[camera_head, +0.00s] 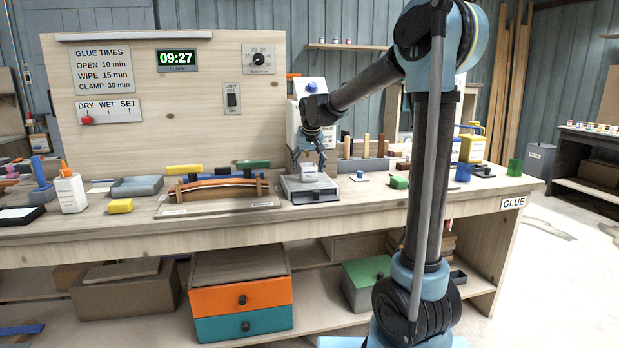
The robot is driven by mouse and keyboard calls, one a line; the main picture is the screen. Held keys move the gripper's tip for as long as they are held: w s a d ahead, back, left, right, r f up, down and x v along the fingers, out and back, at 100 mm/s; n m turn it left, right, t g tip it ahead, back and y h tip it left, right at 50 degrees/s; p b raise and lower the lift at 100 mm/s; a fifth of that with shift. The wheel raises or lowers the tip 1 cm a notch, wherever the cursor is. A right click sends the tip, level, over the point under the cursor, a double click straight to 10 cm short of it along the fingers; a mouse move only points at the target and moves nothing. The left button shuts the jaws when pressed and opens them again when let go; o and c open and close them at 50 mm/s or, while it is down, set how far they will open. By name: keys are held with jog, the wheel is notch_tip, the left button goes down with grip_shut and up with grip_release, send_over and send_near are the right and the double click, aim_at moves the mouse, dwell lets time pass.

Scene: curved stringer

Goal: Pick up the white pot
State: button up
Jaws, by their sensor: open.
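A small white pot (308,169) stands on the grey plate of a low scale-like device (309,190) near the middle of the workbench. My gripper (309,162) points down just above and around the top of the pot, with its fingers open. At this size I cannot tell whether the fingers touch the pot. My gripper partly covers the upper part of the pot.

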jog(key=c, duration=1.3)
